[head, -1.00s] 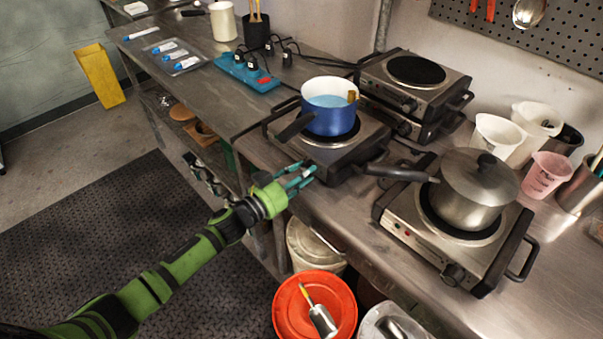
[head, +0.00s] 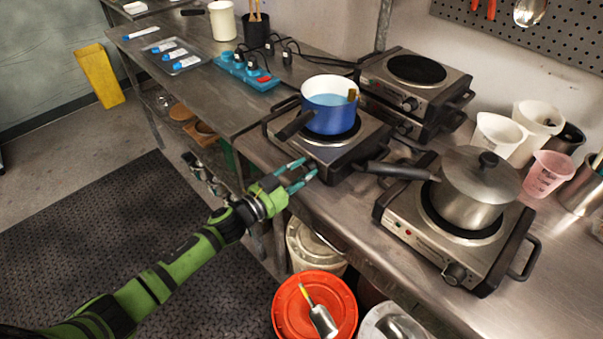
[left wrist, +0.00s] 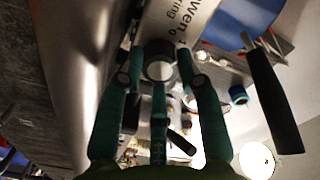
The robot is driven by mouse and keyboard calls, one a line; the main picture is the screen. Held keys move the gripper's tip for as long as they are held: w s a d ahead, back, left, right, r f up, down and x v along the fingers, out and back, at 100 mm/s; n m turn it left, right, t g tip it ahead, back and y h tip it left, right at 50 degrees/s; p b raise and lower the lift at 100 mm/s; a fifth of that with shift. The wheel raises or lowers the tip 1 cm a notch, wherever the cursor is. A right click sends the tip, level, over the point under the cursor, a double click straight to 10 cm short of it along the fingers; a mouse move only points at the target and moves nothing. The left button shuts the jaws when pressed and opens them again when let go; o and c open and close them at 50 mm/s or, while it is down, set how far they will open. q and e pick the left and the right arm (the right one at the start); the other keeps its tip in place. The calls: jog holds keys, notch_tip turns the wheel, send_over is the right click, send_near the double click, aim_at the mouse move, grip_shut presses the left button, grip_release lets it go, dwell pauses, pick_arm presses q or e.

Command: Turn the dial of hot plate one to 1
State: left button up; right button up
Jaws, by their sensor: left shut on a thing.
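The hot plate (head: 352,160) under the blue pot (head: 328,117) stands at the table's front edge in the head view. My left gripper (head: 309,168) reaches its front face, where the fingers hide the dial. In the left wrist view the round dark dial (left wrist: 159,68) sits between the fingertips of my left gripper (left wrist: 160,58), which is shut on it. Part of a printed label (left wrist: 190,28) shows beside the dial, with a 0 near it. The dial's pointer cannot be made out. My right gripper is out of view.
The blue pot's dark handle (head: 295,125) juts toward the front left. A second hot plate (head: 440,245) with a lidded grey pot (head: 470,195) stands to the right, its long handle (head: 395,172) pointing left. Stacked hot plates (head: 440,75) stand behind. Buckets, one orange (head: 283,310), stand below the edge.

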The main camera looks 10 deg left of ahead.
pick_arm(q)
jog(key=shift+m, duration=0.6)
jog(key=o, duration=0.9)
jog(key=shift+c, duration=0.2)
jog(key=v, duration=1.2)
